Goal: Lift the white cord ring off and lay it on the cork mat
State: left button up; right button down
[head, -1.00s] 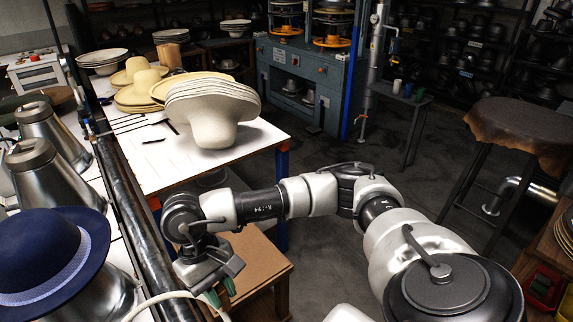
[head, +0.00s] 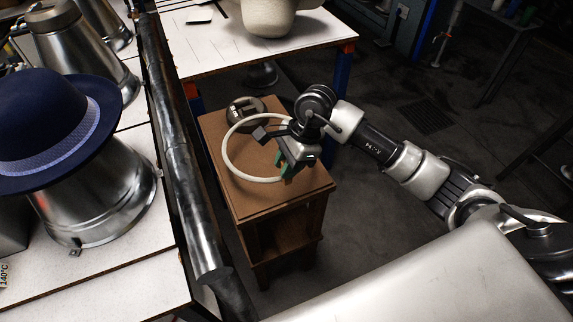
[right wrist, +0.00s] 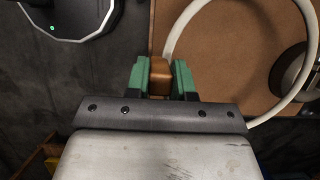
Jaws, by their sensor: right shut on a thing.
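The white cord ring (head: 225,150) is in my right gripper (head: 289,168), which grips its near right side. In the right wrist view, the ring (right wrist: 312,60) curves away from the green fingers of the gripper (right wrist: 160,78). A small brown block sits between those fingers, where the ring meets them. The ring hangs over a brown, cork-coloured top (head: 247,200) on a low wooden stand. I cannot tell whether it touches that surface. My left gripper is not in view.
A dark round metal object (head: 238,108) sits at the stand's back edge, close to the ring. A navy hat (head: 50,125) rests on a metal cone on the bench at left. A dark pipe (head: 170,130) runs along the bench edge. Open floor lies right.

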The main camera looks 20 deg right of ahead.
aim_at(286, 183)
jog(key=shift+s+a+f+b, duration=0.1)
jog(key=shift+f+b, duration=0.3)
jog(key=shift+f, duration=0.4)
notch_tip(286, 183, down, 4)
jog(key=shift+r+b, duration=0.15)
jog(key=shift+b, duration=1)
jog(key=shift+f+b, duration=0.65)
jog(key=shift+f, duration=0.05)
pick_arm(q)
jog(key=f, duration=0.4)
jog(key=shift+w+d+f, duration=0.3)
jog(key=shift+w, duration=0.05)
pick_arm(e)
jog(key=shift+r, duration=0.1)
pick_arm(q)
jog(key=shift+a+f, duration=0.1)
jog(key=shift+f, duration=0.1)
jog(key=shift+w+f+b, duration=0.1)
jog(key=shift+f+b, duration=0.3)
jog(key=shift+b, duration=0.2)
pick_arm(e)
jog(key=shift+f, duration=0.2)
jog(key=c, duration=0.9)
grip_release()
